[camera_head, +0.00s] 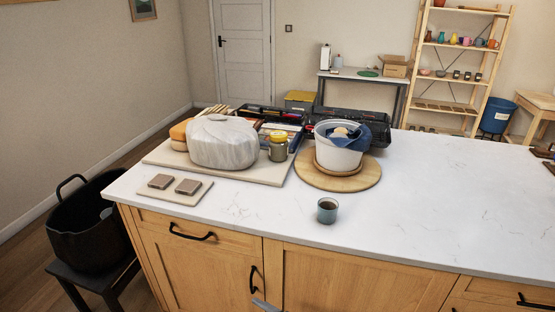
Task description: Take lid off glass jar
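The glass jar (278,152) stands upright on the pale board, just right of the large marbled grey-white lump. Its yellow lid (278,136) sits on top of it. The jar's contents look dark, and its base is close to the board's right part. I see neither of my grippers clearly in this view. A small grey-blue piece shows at the bottom edge, and I cannot tell what it is.
The marbled lump (222,142) stands close left of the jar. A white bowl with a blue cloth (338,150) sits on a round wooden board (360,181) to the right. A small cup (327,210) stands in front. The countertop's right side (450,210) is mostly clear.

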